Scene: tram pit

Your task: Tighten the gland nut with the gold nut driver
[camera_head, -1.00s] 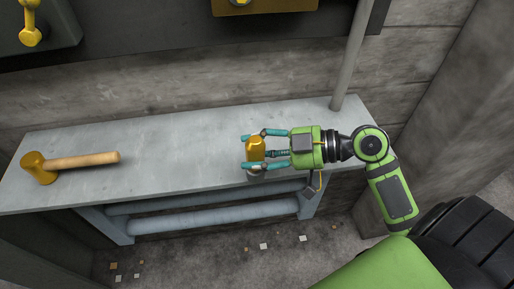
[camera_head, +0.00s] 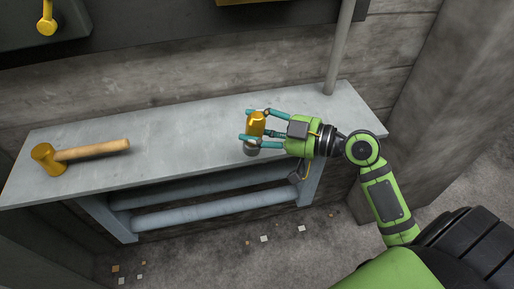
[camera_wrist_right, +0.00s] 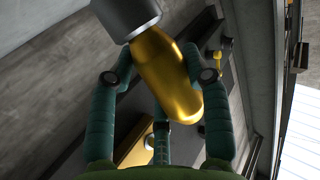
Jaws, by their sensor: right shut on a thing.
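The gold nut driver (camera_head: 256,124) has a gold body with a grey end (camera_head: 250,148) below it. My right gripper (camera_head: 255,124) is shut around the gold body and holds it over the front part of the bench, slightly tilted. In the right wrist view the gold body (camera_wrist_right: 168,75) lies between the fingers, with the grey end (camera_wrist_right: 126,12) pointing to the top. A gold fitting (camera_head: 46,18) sits on a dark box at the top left; I cannot tell whether it is the gland nut. My left gripper is out of view.
A gold-headed hammer with a wooden handle (camera_head: 92,150) lies at the left of the grey bench (camera_head: 190,145). The bench between hammer and driver is clear. A yellow box edge (camera_head: 245,2) shows at the top.

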